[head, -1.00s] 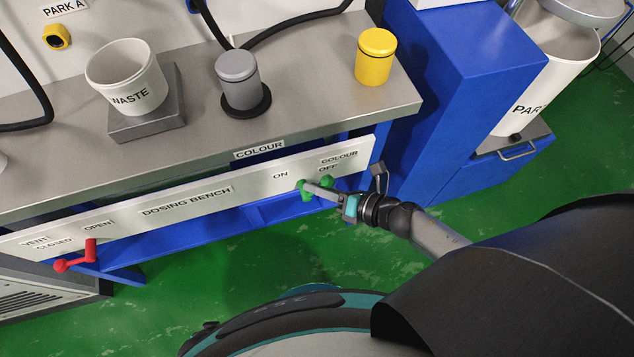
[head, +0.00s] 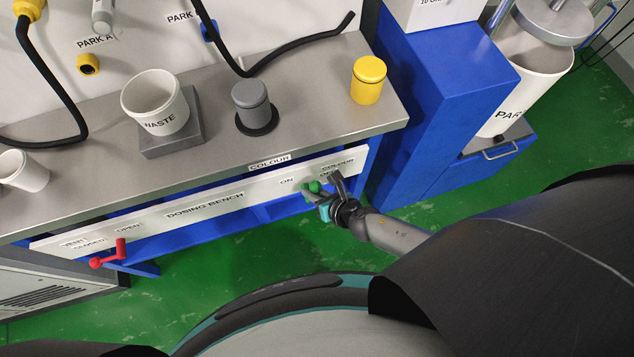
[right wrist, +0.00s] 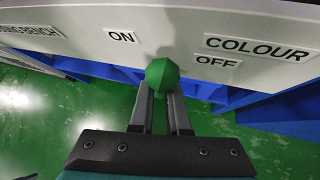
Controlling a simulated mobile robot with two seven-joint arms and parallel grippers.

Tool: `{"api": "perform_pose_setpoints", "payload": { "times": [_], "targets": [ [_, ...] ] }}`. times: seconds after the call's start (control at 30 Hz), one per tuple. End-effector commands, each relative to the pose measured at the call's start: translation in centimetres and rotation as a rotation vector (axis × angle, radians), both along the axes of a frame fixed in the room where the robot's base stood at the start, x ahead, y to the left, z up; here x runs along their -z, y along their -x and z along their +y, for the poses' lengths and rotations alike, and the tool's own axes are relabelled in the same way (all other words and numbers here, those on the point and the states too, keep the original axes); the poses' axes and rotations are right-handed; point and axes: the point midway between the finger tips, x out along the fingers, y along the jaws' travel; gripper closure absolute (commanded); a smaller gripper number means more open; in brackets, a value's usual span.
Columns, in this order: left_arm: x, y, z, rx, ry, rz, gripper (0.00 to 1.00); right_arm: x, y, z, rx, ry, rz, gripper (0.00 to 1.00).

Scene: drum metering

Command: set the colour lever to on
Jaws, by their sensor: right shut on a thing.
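The green colour lever (head: 314,186) is on the white front panel below the bench top, by the ON and OFF labels. In the right wrist view its round green knob (right wrist: 162,75) is at the fingertips, between the two labels and closer to ON. My right gripper (head: 312,193) is shut on the lever; its fingers (right wrist: 163,98) reach the knob from below. The lever's pivot is largely hidden by the knob and fingers. My left gripper is not in view.
A red vent lever (head: 108,257) is at the panel's left end. A waste cup (head: 156,103), a grey container (head: 251,106) and a yellow container (head: 368,80) stand on the bench top (head: 320,118). A blue cabinet (head: 448,90) stands right of the bench.

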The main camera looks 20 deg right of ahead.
Motion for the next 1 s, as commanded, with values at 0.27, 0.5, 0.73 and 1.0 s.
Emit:
{"api": "perform_pose_setpoints", "payload": {
  "times": [0.27, 0.5, 0.73, 1.0],
  "targets": [
    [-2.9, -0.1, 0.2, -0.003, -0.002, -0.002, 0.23, -0.7, -0.4, 0.6, 0.004, 0.163, -0.014, 1.00],
    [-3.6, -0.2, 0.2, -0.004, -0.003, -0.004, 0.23, -0.5, -0.4, 0.9, 0.003, 0.244, -0.017, 1.00],
    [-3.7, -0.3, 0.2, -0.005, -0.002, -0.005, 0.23, -0.5, -0.4, 1.0, 0.001, 0.268, -0.019, 1.00],
    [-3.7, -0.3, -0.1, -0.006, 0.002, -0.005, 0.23, -0.5, -0.5, 1.0, 0.001, 0.268, -0.021, 1.00]
  ]
}}
